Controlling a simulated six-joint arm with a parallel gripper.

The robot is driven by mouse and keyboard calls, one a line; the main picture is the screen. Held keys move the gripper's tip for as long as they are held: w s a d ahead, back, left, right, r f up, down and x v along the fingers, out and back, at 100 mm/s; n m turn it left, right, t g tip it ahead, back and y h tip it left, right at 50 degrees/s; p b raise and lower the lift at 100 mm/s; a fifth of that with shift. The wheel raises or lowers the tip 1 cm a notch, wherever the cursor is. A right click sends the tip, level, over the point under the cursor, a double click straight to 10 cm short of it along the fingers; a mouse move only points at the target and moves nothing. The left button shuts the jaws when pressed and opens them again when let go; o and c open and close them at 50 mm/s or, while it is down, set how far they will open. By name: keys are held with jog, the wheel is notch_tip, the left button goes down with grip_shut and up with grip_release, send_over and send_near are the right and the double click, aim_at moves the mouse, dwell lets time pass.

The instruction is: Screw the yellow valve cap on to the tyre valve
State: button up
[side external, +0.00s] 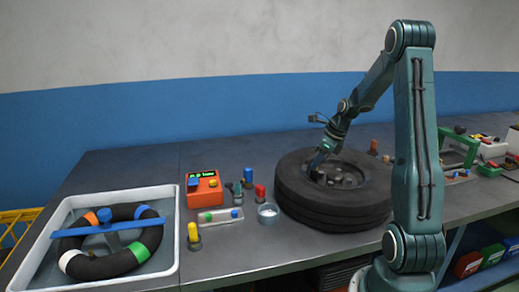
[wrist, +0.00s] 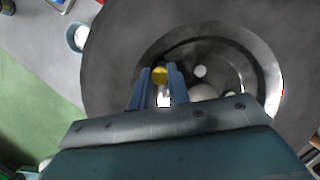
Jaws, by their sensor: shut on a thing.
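The black tyre (side external: 335,206) lies flat on the bench, and it fills much of the wrist view (wrist: 110,60). My gripper (side external: 318,166) reaches down into the tyre's centre on its left side. Contact between cap and valve is hidden.
A white tray (side external: 175,244) with a striped ring and blue bar stands at the left. An orange box (side external: 203,188), a yellow-topped piece (side external: 194,236), a red-topped piece (side external: 260,193) and a small cup (side external: 268,214) stand left of the tyre.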

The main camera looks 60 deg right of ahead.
jog(key=shift+s+f+m+h, duration=0.1)
jog(key=shift+m+h, duration=0.4)
jog(key=shift+m, duration=0.8)
jog(key=o, duration=0.5)
jog(key=shift+o, duration=0.2)
jog(key=n+y, duration=0.1)
jog(key=n, duration=0.3)
jog(key=shift+y, duration=0.4)
jog(key=n, duration=0.2)
jog(key=n+g+y, duration=0.1)
jog(key=n, duration=0.2)
jog(key=shift+n+y, duration=0.3)
jog(key=n+g+y, duration=0.1)
jog(key=n, duration=0.3)
jog(key=n+g, duration=0.1)
jog(key=n, duration=0.3)
jog(key=shift+n+g+y, duration=0.3)
jog(key=shift+g, duration=0.1)
